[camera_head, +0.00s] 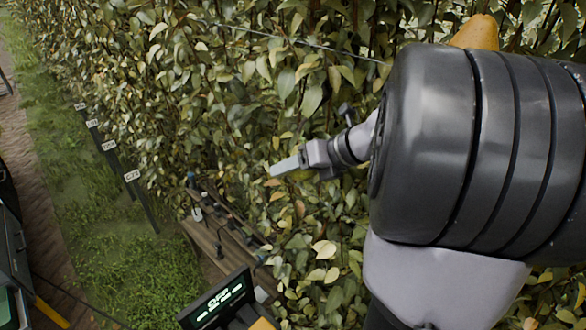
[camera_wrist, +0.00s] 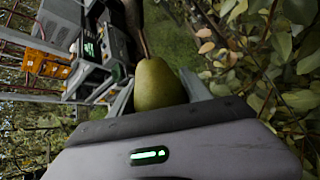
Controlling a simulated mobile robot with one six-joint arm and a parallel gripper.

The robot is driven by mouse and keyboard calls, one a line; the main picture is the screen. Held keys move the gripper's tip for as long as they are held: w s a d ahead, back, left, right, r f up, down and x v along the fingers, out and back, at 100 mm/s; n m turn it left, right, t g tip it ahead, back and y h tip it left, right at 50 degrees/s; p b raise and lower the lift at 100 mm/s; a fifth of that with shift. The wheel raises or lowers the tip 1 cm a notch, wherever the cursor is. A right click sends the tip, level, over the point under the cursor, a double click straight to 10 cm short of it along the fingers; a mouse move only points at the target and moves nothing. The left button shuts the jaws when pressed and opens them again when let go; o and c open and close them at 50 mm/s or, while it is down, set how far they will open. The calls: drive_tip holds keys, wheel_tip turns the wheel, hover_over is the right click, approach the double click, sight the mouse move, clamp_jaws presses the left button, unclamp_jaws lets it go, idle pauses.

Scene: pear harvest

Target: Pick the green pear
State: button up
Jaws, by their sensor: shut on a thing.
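A green pear (camera_wrist: 160,86) sits upright in the wrist view, between the two grey fingers of my gripper (camera_wrist: 158,90). The fingers are shut on its sides, and its brown stem rises from the top. In the head view my gripper (camera_head: 287,166) is in front of the leafy hedge, pointing left. Most of the pear is hidden there; only a small yellow-green patch shows under the fingers.
Dense leaves (camera_head: 230,80) fill the space behind and below my gripper. An orange-yellow fruit (camera_head: 477,33) shows above my arm. A wooden planter (camera_head: 210,240) stands below left. Label posts (camera_head: 131,176) line the grass strip (camera_head: 120,255). Orange crates (camera_wrist: 48,60) show in the wrist view.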

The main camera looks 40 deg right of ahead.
drive_tip(key=s+a, duration=0.1)
drive_tip(key=s, duration=0.2)
drive_tip(key=s+a+f+b, duration=0.1)
drive_tip(key=shift+s+a, duration=0.15)
drive_tip(key=shift+a, duration=0.2)
idle(0.3)
